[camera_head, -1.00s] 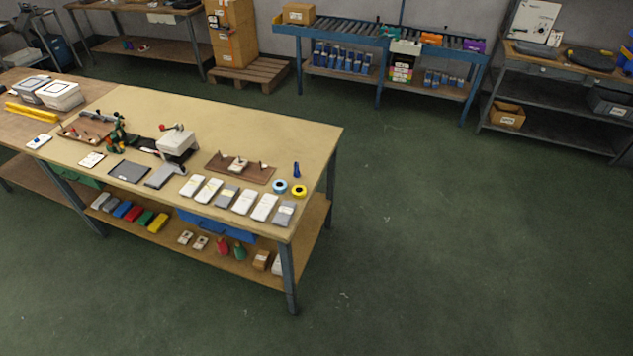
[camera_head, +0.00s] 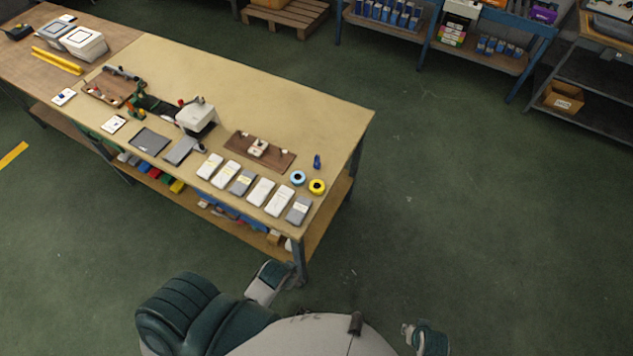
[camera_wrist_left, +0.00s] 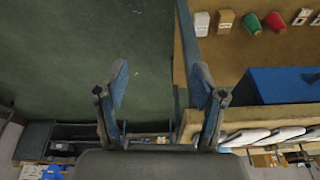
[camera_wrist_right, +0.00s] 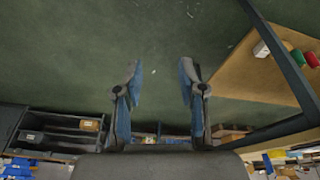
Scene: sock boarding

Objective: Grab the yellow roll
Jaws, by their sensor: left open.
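The yellow roll (camera_head: 317,187) is a small ring with a dark centre. It lies on the workbench (camera_head: 300,100) near its right front corner, beside a blue roll (camera_head: 298,178). My left gripper shows in the left wrist view (camera_wrist_left: 160,85) with its fingers apart and nothing between them, near the bench's lower shelf. My right gripper shows in the right wrist view (camera_wrist_right: 158,75), also open and empty, over the floor with the bench to its right. Neither gripper's fingers are clearly seen in the head view, and both are apart from the roll.
A blue upright item (camera_head: 317,161) stands behind the rolls. A row of several white and grey packs (camera_head: 262,192) lies left of them, with a brown board (camera_head: 277,158) behind. The bench's far right surface is bare. Open floor (camera_head: 450,210) lies to the right.

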